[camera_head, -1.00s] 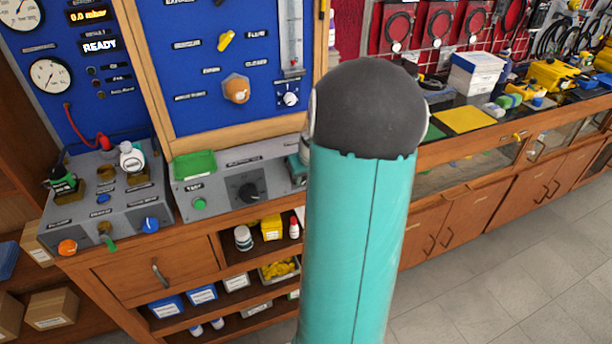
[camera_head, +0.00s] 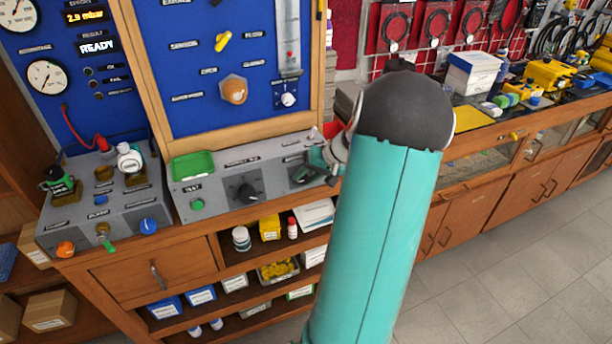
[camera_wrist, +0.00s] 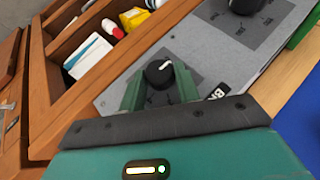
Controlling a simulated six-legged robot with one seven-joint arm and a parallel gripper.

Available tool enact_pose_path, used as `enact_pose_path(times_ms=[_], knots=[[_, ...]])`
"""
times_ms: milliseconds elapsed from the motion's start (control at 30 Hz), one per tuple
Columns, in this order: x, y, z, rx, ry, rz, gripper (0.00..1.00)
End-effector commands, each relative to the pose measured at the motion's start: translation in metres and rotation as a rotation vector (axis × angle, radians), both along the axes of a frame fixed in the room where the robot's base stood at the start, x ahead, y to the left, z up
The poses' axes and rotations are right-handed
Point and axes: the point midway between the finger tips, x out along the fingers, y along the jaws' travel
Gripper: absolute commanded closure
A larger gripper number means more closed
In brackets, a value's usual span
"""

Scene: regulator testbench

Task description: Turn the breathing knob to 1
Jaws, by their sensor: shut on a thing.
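The breathing knob (camera_wrist: 159,73) is a round black knob with a white pointer on a dark grey plate. In the wrist view its pointer leans to the upper right. My gripper (camera_wrist: 160,82) has its two green fingers on either side of the knob and is shut on it. In the head view the gripper (camera_head: 326,158) is at the right end of the grey console (camera_head: 222,169), and the knob (camera_head: 299,175) shows only partly beside it. The label next to the knob is mostly hidden by the gripper; the scale marks are too small to read.
A second black knob (camera_head: 247,192) sits left of the gripper on the same console, near a green button (camera_head: 197,205) and a green tray (camera_head: 193,165). The display (camera_head: 85,16) reads 2.9 mbar. Open shelves (camera_wrist: 100,45) lie below the console edge.

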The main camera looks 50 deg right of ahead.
Motion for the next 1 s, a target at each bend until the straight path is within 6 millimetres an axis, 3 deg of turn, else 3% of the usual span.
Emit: enact_pose_path(times_ms=[400, 933, 967, 1000], knots=[[-0.0022, -0.0019, -0.0024, 0.176, -0.103, -0.041, 0.91], [-0.0023, -0.0014, -0.003, 0.199, -0.115, -0.046, 0.91], [-0.0023, -0.0014, -0.003, 0.2, -0.115, -0.046, 0.64], [-0.0023, -0.0015, -0.0029, 0.199, -0.115, -0.046, 0.56]])
